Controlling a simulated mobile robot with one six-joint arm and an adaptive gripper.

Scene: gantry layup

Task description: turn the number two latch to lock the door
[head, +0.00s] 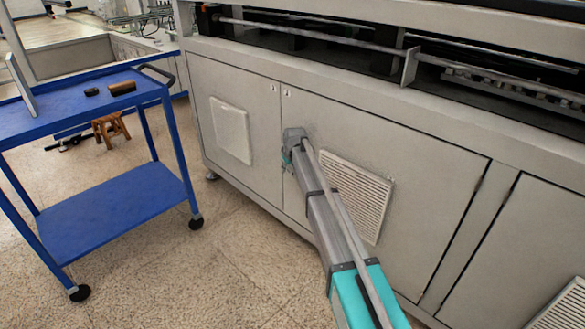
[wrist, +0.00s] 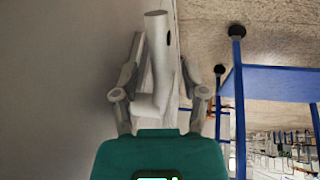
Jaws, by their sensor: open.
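Two small pale latches sit near the top of the grey cabinet doors in the head view: a left latch (head: 274,88) and a right latch (head: 287,93), one on each side of the door seam. I cannot read numbers on them or tell how they are turned. The left door (head: 238,125) and right door (head: 400,165) look flush. My gripper (head: 294,138) is in front of the right door near the seam, below the right latch. In the wrist view its fingers (wrist: 165,75) are spread. A grey slotted cylinder (wrist: 157,50) stands between them; I cannot tell whether they touch it.
A blue trolley (head: 110,205) stands left of the cabinet with small dark objects on top. A wooden stool (head: 110,128) is behind it. A louvred vent (head: 357,192) is on the right door, beside my arm. Speckled floor (head: 215,270) is clear between trolley and cabinet.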

